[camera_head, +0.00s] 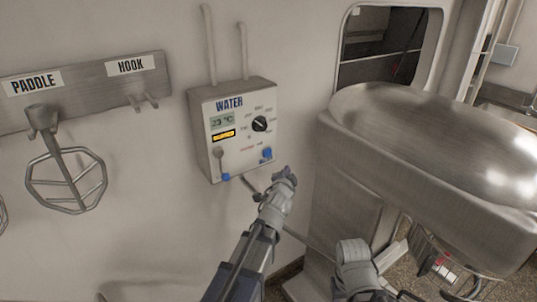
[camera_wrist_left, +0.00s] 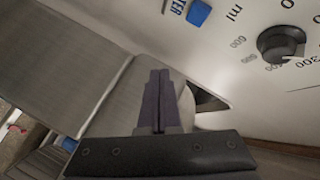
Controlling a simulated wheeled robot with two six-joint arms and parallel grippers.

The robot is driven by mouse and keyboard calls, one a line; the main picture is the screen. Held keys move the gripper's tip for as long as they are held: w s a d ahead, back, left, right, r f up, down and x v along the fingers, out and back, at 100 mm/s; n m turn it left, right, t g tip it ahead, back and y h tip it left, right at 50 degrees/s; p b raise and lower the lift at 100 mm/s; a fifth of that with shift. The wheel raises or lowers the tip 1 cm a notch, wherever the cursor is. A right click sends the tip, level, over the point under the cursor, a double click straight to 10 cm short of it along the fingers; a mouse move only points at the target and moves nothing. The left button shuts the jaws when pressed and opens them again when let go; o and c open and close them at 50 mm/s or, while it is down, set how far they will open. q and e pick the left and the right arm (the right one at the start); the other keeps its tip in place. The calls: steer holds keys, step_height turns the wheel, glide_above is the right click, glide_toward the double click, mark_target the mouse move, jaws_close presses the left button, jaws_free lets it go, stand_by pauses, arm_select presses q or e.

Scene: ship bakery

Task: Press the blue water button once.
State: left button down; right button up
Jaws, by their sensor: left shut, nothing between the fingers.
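The blue water button (camera_head: 267,153) is at the lower right of the white WATER panel (camera_head: 205,152) on the wall. In the left wrist view the blue button (camera_wrist_left: 199,13) shows near the top edge, beside a partly cut-off blue label. My left gripper (camera_head: 287,171) is just below and right of the button in the head view, apart from it in the picture. In the left wrist view its two dark fingers (camera_wrist_left: 159,76) are together and empty, below the button. A grey part of my right arm shows at the bottom of the head view; its fingertips cannot be made out.
The panel also has a black dial (camera_head: 260,124) and a small display (camera_head: 222,121). A large steel mixer (camera_head: 365,140) stands close to the right of my left gripper. A wire paddle (camera_head: 66,182) hangs from a steel rack (camera_head: 90,84) on the left.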

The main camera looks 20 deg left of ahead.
mark_target(271, 154)
arm_select(q)
steer(key=w+a, duration=0.5)
steer(key=a, duration=0.2)
steer(key=shift+w, duration=0.2)
steer(key=shift+w+a, duration=0.1)
stand_by(2.1)
steer(key=shift+w+a, duration=0.15)
steer(key=shift+a, duration=0.05)
steer(key=shift+w+a, duration=0.35)
steer(key=shift+a, duration=0.1)
stand_by(1.0)
steer(key=shift+s+d, duration=0.6)
steer(key=shift+d, duration=0.15)
steer(key=shift+s+d, duration=0.8)
steer(key=shift+d, duration=0.2)
steer(key=shift+s+d, duration=0.75)
steer(key=shift+d, duration=0.25)
